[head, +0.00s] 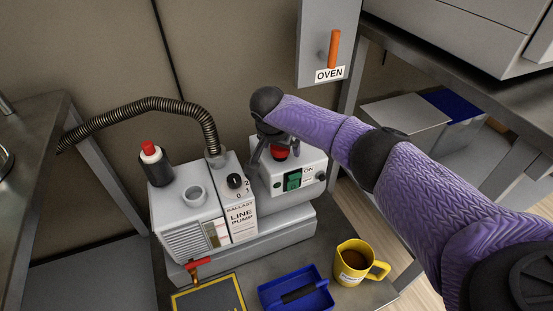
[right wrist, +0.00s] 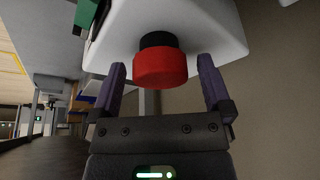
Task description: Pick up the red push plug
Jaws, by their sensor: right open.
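The red push plug (head: 280,153) is a short red cylinder on a black collar, on the pale motor box of the line pump (head: 243,215). It shows large in the right wrist view (right wrist: 160,69), where the black collar meets the pale housing. My right gripper (head: 272,151) is over the plug and partly hides it in the head view. Its jaws are open, with one finger on each side of the red plug in the right wrist view (right wrist: 162,72). Gaps show between the plug and both fingers. My left gripper is not in view.
A black bottle with a red and white top (head: 153,162) stands on the pump's left. A ribbed hose (head: 140,106) arches behind it. A blue tray (head: 297,292) and a yellow mug (head: 352,265) stand in front. An orange oven handle (head: 334,48) is on the panel above.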

